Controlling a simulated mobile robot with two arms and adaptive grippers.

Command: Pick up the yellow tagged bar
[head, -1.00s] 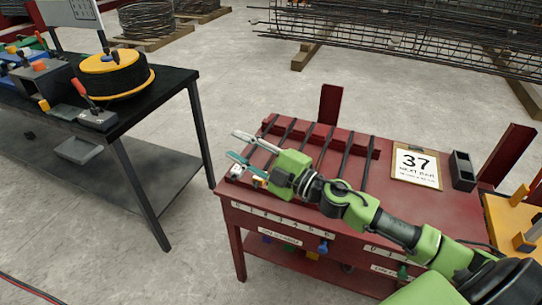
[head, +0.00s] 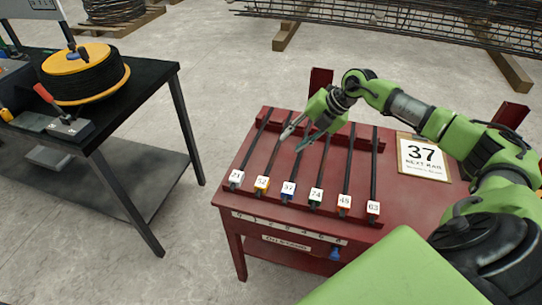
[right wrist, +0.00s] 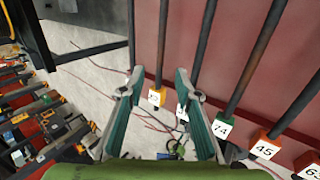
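The yellow tagged bar (head: 272,157) lies on the red table, second from the left in a row of dark bars. Its yellow tag (head: 262,184) is at the near end. The bar also shows in the right wrist view (right wrist: 161,45), running between my finger tips from that view, with its tag (right wrist: 155,97) beyond them. My right gripper (head: 295,141) is open and empty over the far half of the row, near this bar and the blue tagged bar (head: 298,160). I cannot tell its exact height above them. My left gripper is out of view.
Other tagged bars lie close on both sides, such as the green tagged bar (head: 322,165). A black table (head: 150,82) with a cable reel stands at the left.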

